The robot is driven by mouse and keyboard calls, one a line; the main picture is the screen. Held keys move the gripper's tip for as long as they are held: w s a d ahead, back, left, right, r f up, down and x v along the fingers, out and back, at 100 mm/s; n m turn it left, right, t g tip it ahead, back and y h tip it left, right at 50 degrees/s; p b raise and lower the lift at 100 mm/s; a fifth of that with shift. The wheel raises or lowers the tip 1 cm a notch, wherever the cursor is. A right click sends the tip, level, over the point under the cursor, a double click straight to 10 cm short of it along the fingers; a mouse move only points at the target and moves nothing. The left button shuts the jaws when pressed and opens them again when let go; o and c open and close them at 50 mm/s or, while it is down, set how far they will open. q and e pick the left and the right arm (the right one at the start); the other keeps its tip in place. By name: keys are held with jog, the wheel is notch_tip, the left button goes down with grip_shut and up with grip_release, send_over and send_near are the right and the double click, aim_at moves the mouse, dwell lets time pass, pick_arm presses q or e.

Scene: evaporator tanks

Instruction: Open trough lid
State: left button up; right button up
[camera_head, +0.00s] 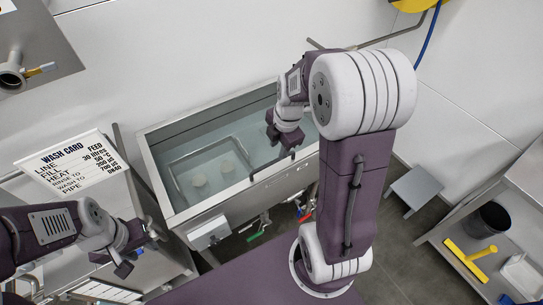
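The steel trough (181,216) stands in the middle, with its inside and clear water (225,145) in view. Pale round shapes and a rectangular frame show inside it. I cannot make out a separate lid. My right gripper (280,143) is over the trough near its front rim, close to a thin dark bar (252,178). Its fingers look apart with nothing seen between them; I cannot tell whether it touches the rim.
A wash card (75,160) stands at the left. Coloured valve handles (258,234) and a white box (208,233) are on the trough's front. A bench (500,215) at the right bears a black bucket (488,221) and a yellow tool (470,258). A grey step (415,188) is on the floor.

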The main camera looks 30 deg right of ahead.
aim_at(274, 162)
jog(key=x, duration=0.8)
jog(key=shift+w+a+f, duration=0.15)
jog(key=shift+a+f, duration=0.05)
jog(key=shift+f, duration=0.05)
jog(key=shift+a, duration=0.1)
jog(key=shift+c, duration=0.3)
grip_shut()
jog(key=shift+w+r, duration=0.1)
dwell(0.5)
